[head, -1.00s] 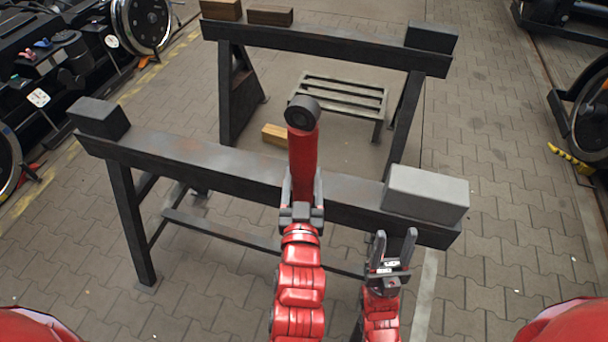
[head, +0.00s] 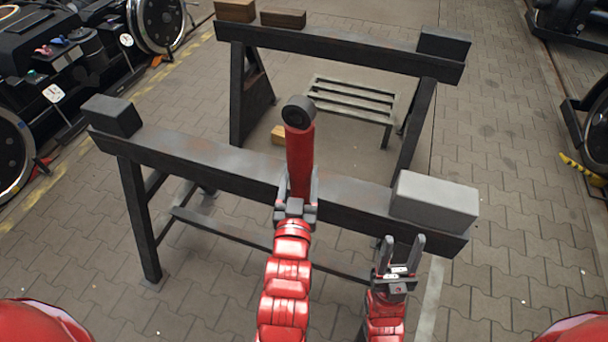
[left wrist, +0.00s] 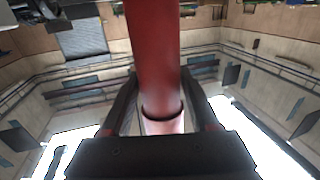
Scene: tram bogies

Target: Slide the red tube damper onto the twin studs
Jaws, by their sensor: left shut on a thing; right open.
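The red tube damper (head: 300,147) stands nearly upright in the head view, with a dark ring-shaped eye (head: 299,111) at its top. My left gripper (head: 297,188) is shut on the lower part of the damper. In the left wrist view the red tube (left wrist: 153,50) runs between the two dark fingers, and its lower end shows a dark band and a paler part. My right gripper (head: 402,250) is open and empty, to the right of the left one and in front of the near trestle. I cannot make out the twin studs in these frames.
The near dark trestle beam (head: 235,164) crosses behind the damper, with a light grey block (head: 434,203) at its right end and a dark block (head: 112,116) at its left. A far trestle (head: 340,50) and a low slatted rack (head: 352,100) stand beyond. Bogies (head: 75,80) line the left.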

